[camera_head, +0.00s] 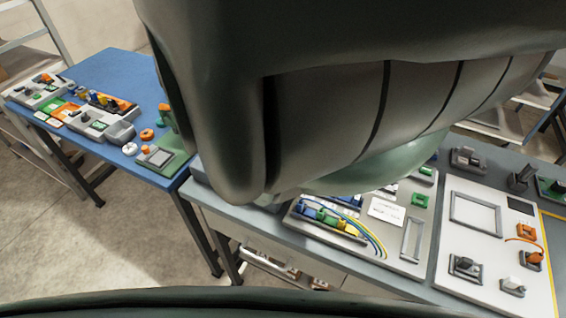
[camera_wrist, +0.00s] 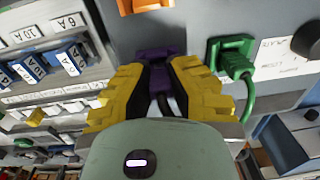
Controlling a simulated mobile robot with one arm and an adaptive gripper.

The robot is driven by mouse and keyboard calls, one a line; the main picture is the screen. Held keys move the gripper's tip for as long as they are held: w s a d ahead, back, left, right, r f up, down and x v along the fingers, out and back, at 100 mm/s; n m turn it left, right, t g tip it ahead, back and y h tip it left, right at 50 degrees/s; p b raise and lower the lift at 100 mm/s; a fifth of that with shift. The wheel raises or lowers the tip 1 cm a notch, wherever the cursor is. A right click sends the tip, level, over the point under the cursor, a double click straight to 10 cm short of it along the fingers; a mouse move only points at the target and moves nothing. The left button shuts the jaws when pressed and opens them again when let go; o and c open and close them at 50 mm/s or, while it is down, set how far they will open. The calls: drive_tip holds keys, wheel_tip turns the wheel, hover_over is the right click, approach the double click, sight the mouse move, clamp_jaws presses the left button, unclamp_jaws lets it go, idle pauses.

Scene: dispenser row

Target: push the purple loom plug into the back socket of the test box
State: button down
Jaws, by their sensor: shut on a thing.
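In the wrist view my gripper (camera_wrist: 161,76) has yellow fingertips shut on the purple loom plug (camera_wrist: 160,55). A dark cable runs from the plug back between the fingers. The plug is right at the grey face of the test box (camera_wrist: 200,18); I cannot tell how far it is in a socket, as the plug and fingers hide the opening. In the head view my arm covers the middle, and gripper, plug and test box are not visible.
Left of my gripper are breakers (camera_wrist: 58,58) with blue and white fronts. A black knob (camera_wrist: 306,40) sticks out at the right. In the head view a blue table (camera_head: 100,75) with several devices stands left, and a bench with a white panel (camera_head: 480,215) stands right.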

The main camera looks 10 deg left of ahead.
drive_tip(key=shift+f+b, duration=0.4)
drive_tip(key=shift+f, duration=0.1)
idle(0.4)
drive_tip(key=c, duration=0.7)
unclamp_jaws()
drive_tip(key=shift+o, duration=0.2)
drive_tip(key=shift+r, duration=0.1)
wheel_tip(320, 180, up, 7)
drive_tip(key=p, duration=0.6)
wheel_tip(320, 180, up, 7)
drive_tip(key=shift+d+r, duration=0.15)
drive_tip(key=shift+r, duration=0.05)
